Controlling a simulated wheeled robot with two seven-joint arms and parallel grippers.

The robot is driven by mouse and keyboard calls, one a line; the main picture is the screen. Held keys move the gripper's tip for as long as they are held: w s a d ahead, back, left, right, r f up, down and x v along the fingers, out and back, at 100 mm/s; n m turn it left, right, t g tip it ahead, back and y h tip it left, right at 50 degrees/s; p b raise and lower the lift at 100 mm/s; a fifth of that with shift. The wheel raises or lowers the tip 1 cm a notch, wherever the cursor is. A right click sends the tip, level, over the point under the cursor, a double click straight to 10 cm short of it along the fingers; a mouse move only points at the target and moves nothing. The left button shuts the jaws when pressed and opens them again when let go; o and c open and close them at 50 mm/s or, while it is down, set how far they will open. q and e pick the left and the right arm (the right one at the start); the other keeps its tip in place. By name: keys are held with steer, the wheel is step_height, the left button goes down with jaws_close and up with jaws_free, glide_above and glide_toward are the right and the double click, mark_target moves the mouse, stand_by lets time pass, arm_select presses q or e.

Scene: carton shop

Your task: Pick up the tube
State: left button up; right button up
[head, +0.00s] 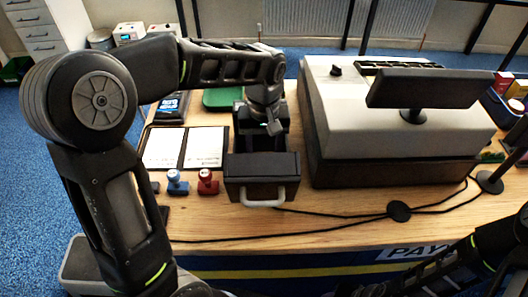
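I cannot make out a tube anywhere in the head view. My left arm reaches over the desk, and my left gripper (262,128) points down at the open top of a dark box (262,180) with a pale handle on its near face. The fingertips are hidden by the wrist and the box's dark interior, so I cannot tell whether they are open or shut, or on anything. The inside of the box is mostly hidden. Part of my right arm shows at the bottom right; its gripper is not visible.
On the wooden desk (330,225), a large grey register (410,140) with a dark screen (425,88) stands right of the box. A blue stamp (177,183), a red stamp (208,182) and an open booklet (185,147) lie left. A black cable (335,213) crosses the front.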

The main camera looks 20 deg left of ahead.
arm_select(q)
step_height(320, 180, up, 9)
steer(key=b, duration=0.1)
steer(key=shift+r, duration=0.2)
stand_by(0.5)
steer(key=o, duration=0.7)
steer(key=shift+c, duration=1.1)
